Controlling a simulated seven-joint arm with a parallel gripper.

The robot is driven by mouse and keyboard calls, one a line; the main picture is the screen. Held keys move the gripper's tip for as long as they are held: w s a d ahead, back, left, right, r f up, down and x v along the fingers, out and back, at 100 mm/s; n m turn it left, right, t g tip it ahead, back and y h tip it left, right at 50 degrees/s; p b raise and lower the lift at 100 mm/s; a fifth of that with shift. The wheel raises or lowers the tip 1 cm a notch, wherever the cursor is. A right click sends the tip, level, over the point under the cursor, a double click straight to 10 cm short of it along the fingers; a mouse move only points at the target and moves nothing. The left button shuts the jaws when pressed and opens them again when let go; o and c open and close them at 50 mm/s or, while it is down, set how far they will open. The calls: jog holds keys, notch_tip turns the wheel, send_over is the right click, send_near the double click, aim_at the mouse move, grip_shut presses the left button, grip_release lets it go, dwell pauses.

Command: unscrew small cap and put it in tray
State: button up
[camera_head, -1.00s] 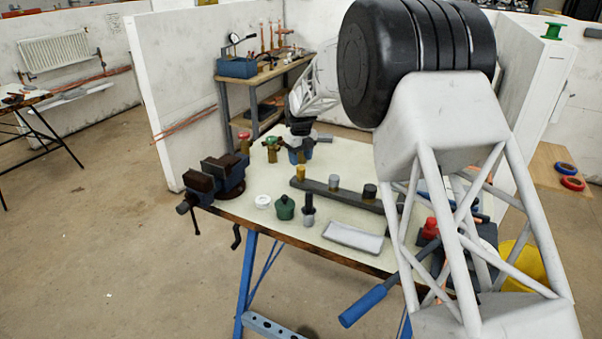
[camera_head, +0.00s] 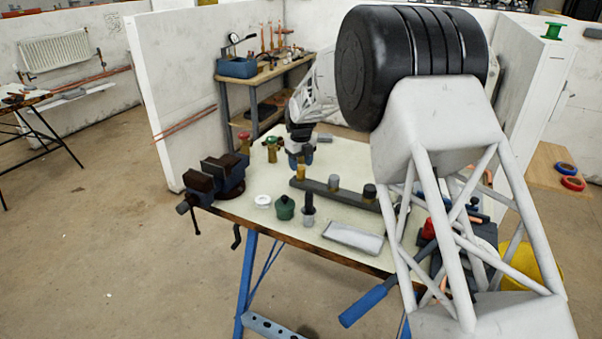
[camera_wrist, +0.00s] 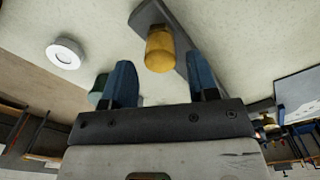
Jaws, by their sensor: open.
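A dark grey bar (camera_head: 336,194) on the bench carries three upright pieces: a brass-yellow cap (camera_head: 300,173) at its left end, a grey one (camera_head: 333,182) and a black one (camera_head: 369,192). My gripper (camera_head: 300,160) is over the bar's left end, pointing down, open and empty. In the wrist view the brass cap (camera_wrist: 160,48) shows between the two blue fingers of my gripper (camera_wrist: 158,62), with a gap on each side. I cannot tell whether the fingertips reach down beside it. A shallow light-grey tray (camera_head: 353,238) lies near the bench's front edge.
A white ring (camera_head: 263,201), a green lidded pot (camera_head: 284,208) and a grey piece with a dark stem (camera_head: 308,212) stand left of the tray. A vise (camera_head: 215,178) is at the left edge. Brass valves (camera_head: 272,150) stand behind. My arm hides the bench's right side.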

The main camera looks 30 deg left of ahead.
jog(key=shift+f, duration=1.4)
jog(key=shift+c, duration=0.5)
jog(key=c, duration=0.9)
jog(key=shift+o, duration=0.2)
jog(key=n, duration=0.6)
jog(key=shift+n, duration=0.3)
jog(key=n, duration=1)
jog(key=shift+r, duration=0.1)
jog(key=n, duration=1)
jog(key=shift+n, duration=2.2)
